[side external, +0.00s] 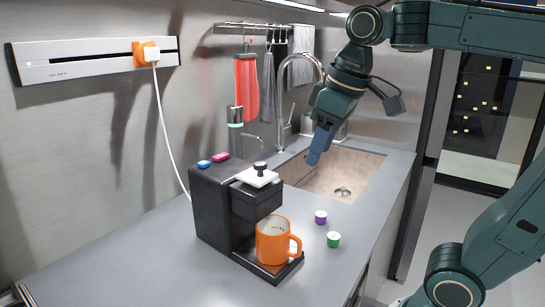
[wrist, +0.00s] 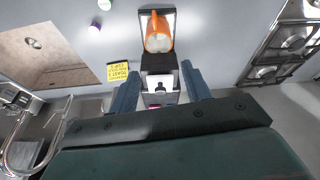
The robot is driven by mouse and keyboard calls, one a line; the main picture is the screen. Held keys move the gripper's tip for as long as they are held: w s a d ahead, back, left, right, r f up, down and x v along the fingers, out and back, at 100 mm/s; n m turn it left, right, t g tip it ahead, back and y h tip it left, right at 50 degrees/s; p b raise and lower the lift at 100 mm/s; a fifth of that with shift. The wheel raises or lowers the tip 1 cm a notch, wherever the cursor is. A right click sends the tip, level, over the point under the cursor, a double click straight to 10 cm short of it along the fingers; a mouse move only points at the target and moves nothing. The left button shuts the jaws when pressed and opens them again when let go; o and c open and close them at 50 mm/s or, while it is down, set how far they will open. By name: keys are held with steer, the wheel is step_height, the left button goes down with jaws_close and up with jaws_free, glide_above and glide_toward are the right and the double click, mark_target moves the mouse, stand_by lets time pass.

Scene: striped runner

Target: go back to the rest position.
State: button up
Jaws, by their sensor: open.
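My gripper (side external: 318,150) hangs in the air over the counter near the sink, behind and above the black coffee machine (side external: 212,212). In the wrist view its two blue fingers (wrist: 160,72) stand apart with nothing held between them. The machine shows beyond them, with its white top piece (wrist: 157,98) seen between the fingers. An orange mug (side external: 272,243) stands on the machine's front tray, and also shows in the wrist view (wrist: 158,36).
A purple capsule (side external: 320,217) and a green capsule (side external: 333,239) lie on the grey counter (side external: 130,255). Blue (side external: 204,164) and pink (side external: 221,157) pieces sit on the machine. The sink (side external: 325,177) and tall tap (side external: 284,80) are behind. A white cable (side external: 165,125) hangs at the wall.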

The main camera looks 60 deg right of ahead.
steer(key=s+f+m+t, duration=0.1)
steer(key=s+f+t, duration=0.1)
steer(key=s+f, duration=0.5)
step_height(320, 180, down, 2)
steer(key=shift+s+a+f, duration=0.1)
steer(key=shift+s+a, duration=0.05)
steer(key=shift+s, duration=0.2)
